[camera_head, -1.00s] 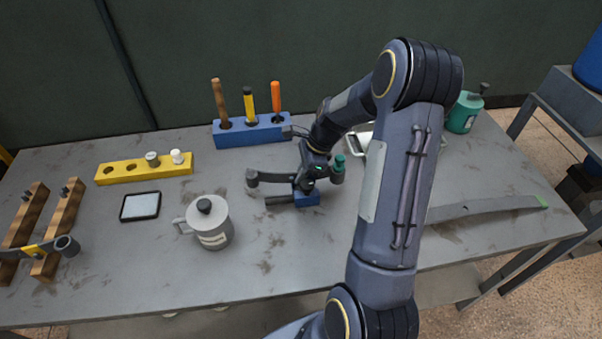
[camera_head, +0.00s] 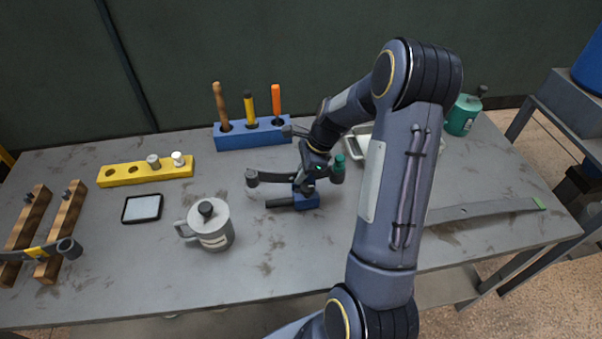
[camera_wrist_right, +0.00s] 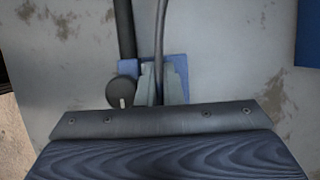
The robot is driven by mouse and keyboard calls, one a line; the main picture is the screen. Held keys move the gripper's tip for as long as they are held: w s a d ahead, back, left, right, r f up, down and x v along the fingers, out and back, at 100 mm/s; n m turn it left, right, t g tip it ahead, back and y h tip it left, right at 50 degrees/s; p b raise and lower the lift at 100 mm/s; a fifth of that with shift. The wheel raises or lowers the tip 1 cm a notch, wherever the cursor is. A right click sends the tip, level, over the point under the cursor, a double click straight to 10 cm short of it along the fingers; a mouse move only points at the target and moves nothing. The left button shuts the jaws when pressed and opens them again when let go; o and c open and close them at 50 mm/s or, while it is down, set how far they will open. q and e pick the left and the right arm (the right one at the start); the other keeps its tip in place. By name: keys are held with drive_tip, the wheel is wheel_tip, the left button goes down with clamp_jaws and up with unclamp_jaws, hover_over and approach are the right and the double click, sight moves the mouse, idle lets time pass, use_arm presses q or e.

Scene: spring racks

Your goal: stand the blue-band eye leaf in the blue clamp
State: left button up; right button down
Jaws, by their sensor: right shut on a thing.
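My right gripper (camera_head: 309,183) is shut on a dark, slightly curved eye leaf (camera_head: 275,178), whose round eye points left in the head view. In the right wrist view the leaf (camera_wrist_right: 159,40) runs on edge between the fingertips (camera_wrist_right: 160,84). The blue clamp (camera_head: 310,202) is directly under the gripper, with a dark bar (camera_head: 281,203) reaching left. Its blue body also shows beside the fingers in the wrist view (camera_wrist_right: 179,66). The leaf stands over the clamp, but the fingers hide whether it sits in the slot. No blue band is visible on it. My left gripper is out of view.
A grey lidded jug (camera_head: 210,228) stands front left of the clamp. A blue tool block (camera_head: 252,134) is behind it, a white tray (camera_head: 360,140) behind right. A green-tipped leaf (camera_head: 485,210) lies right; a yellow-banded leaf (camera_head: 40,251) lies across wooden rails at left.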

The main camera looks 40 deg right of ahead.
sight(293, 172)
drive_tip(key=shift+f+b, duration=0.3)
drive_tip(key=shift+f, duration=0.4)
idle(1.1)
drive_tip(key=shift+r+p, duration=0.75)
drive_tip(key=shift+r, duration=0.05)
drive_tip(key=shift+f+b, duration=0.3)
drive_tip(key=shift+f, duration=0.45)
idle(1.5)
drive_tip(key=c, duration=0.7)
unclamp_jaws()
drive_tip(key=shift+s+f, duration=0.1)
drive_tip(key=shift+f, duration=0.05)
drive_tip(key=shift+c, duration=0.2)
drive_tip(key=shift+r+p, duration=3.5)
drive_tip(key=shift+r, duration=0.6)
